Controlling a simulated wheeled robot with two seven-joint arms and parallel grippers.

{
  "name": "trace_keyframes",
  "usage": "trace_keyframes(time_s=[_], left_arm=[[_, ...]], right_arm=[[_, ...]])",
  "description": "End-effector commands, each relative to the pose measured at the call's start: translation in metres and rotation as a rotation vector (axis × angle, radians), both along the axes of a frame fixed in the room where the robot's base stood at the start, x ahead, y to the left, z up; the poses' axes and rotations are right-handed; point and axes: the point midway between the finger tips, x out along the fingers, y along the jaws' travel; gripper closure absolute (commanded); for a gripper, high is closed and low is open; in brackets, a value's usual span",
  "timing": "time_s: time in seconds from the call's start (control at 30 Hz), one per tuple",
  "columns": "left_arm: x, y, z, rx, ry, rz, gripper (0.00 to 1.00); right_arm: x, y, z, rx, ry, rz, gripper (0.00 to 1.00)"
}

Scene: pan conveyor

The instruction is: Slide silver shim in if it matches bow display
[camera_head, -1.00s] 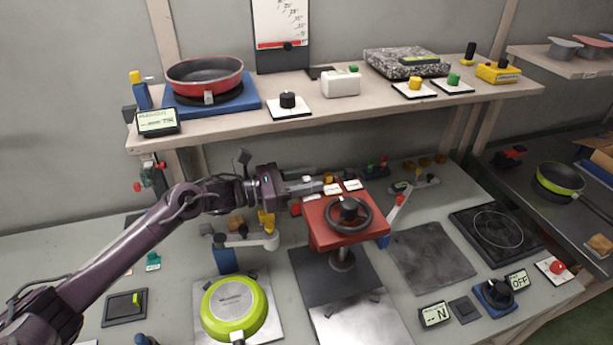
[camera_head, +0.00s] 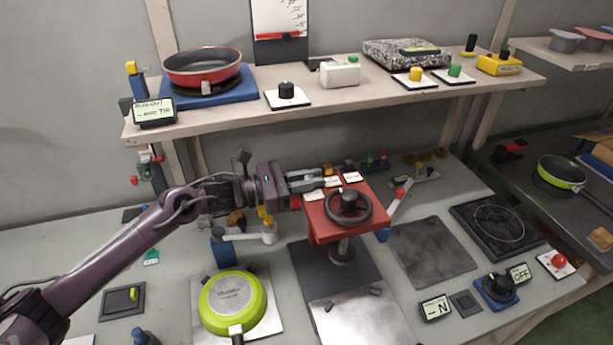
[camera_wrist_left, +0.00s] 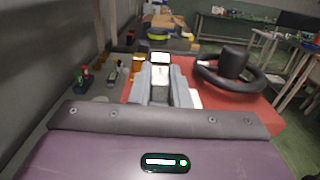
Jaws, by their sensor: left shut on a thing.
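My left gripper (camera_head: 318,180) reaches in from the left, over the left back edge of the red block (camera_head: 322,226) that carries a black handwheel (camera_head: 350,206). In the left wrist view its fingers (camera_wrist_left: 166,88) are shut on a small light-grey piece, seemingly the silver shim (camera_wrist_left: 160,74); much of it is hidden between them. A white tag (camera_wrist_left: 160,58) shows just beyond the fingertips. A small display (camera_head: 154,111) on the shelf's left end reads something like "RUNOUT"; its value is too small to read. I cannot tell which display is the bow display.
A green pan (camera_head: 222,298) lies upside down in front. A red pan (camera_head: 202,65) sits on the shelf above. A dark square plate (camera_head: 432,250) lies bare to the right.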

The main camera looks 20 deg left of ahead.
Motion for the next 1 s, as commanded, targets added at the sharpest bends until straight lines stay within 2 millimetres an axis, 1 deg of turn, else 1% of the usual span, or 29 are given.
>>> trace_keyframes(time_s=[0.03,0.1,0.33,0.37,0.5,0.53,0.83,1.0], left_arm=[[-0.003,-0.002,-0.002,0.0,0.0,-0.001,1.0],[-0.005,-0.003,0.0,-0.001,0.0,-0.001,1.0],[-0.005,-0.004,0.0,-0.003,0.002,-0.004,1.0],[-0.005,-0.004,0.0,-0.003,0.002,-0.005,0.82],[-0.005,-0.004,0.0,-0.003,0.002,-0.004,0.63],[-0.005,-0.004,0.0,-0.003,0.002,-0.004,0.62],[-0.006,0.0,-0.001,-0.001,0.001,0.0,0.62],[-0.018,0.017,-0.005,0.003,0.002,0.001,0.62]], right_arm=[[0.0,0.001,-0.003,0.001,0.0,-0.001,0.64],[-0.001,0.001,-0.003,0.001,0.001,-0.001,0.64],[-0.001,0.001,-0.002,0.001,0.001,-0.001,0.64],[-0.001,0.001,-0.002,0.001,0.001,-0.001,0.64],[0.0,0.001,-0.002,0.001,0.0,-0.001,0.64],[0.0,0.001,-0.002,0.001,0.0,-0.001,0.64],[0.0,0.001,-0.004,0.001,0.0,-0.001,0.64],[0.0,0.001,-0.015,0.001,-0.001,-0.001,0.64]])
